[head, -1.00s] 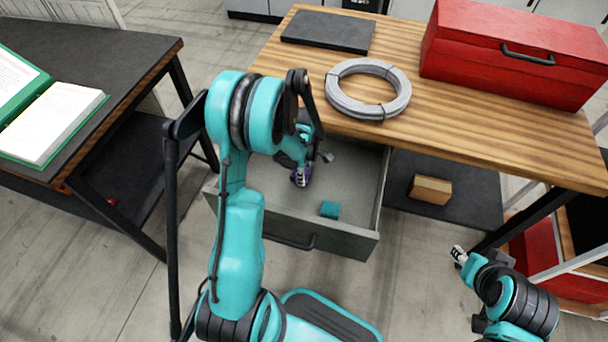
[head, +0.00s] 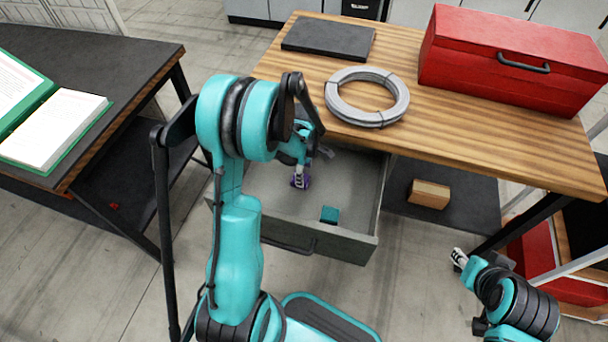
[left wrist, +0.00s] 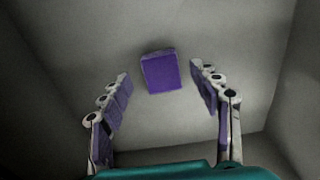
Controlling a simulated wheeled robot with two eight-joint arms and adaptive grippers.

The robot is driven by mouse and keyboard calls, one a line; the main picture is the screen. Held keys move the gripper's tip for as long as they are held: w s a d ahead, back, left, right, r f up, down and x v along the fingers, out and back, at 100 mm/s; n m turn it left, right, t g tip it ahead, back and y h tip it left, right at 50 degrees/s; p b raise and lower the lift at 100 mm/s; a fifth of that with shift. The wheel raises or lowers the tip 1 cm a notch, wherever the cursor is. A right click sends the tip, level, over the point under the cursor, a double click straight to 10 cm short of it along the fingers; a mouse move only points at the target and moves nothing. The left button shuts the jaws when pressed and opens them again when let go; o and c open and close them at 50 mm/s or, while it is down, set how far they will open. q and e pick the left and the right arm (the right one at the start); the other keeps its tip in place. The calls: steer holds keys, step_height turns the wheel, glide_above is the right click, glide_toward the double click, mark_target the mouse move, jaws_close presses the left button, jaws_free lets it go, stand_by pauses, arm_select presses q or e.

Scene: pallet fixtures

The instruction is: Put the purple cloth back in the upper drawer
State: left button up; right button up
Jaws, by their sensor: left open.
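The purple cloth (left wrist: 162,72) shows in the left wrist view as a small folded, block-like piece on the grey drawer floor. The open drawer (head: 345,246) is under the wooden tabletop. My left gripper (left wrist: 161,80) is open, with the cloth ahead of and between its spread fingers and no visible contact.
A small teal block (head: 329,215) lies in the drawer, right of my left gripper. A grey cable coil (head: 367,97), dark slab (head: 328,34) and red toolbox (head: 510,62) are on the workbench. A brown box (head: 429,194) is on the lower shelf.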

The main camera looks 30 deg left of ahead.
arm_select(q)
steer(key=s+d+r+m+t+p, duration=0.1)
steer(key=s+d+r+m, duration=0.15)
steer(key=r, duration=0.35)
steer(key=s+d+r+m+t+p, duration=0.1)
steer(key=d+r+m, duration=0.1)
steer(key=r+m, duration=0.35)
steer(key=s+d+r+m+t+p, duration=0.1)
steer(key=s+d+r, duration=0.15)
steer(key=r, duration=0.55)
steer(key=s+d+r+m+t, duration=0.3)
steer(key=s+m, duration=0.5)
steer(key=m, duration=0.3)
steer(key=d+t, duration=0.1)
steer(key=d, duration=0.1)
steer(key=shift+d+m, duration=0.3)
steer(key=shift+d, duration=0.05)
steer(key=shift+s+a+r, duration=0.1)
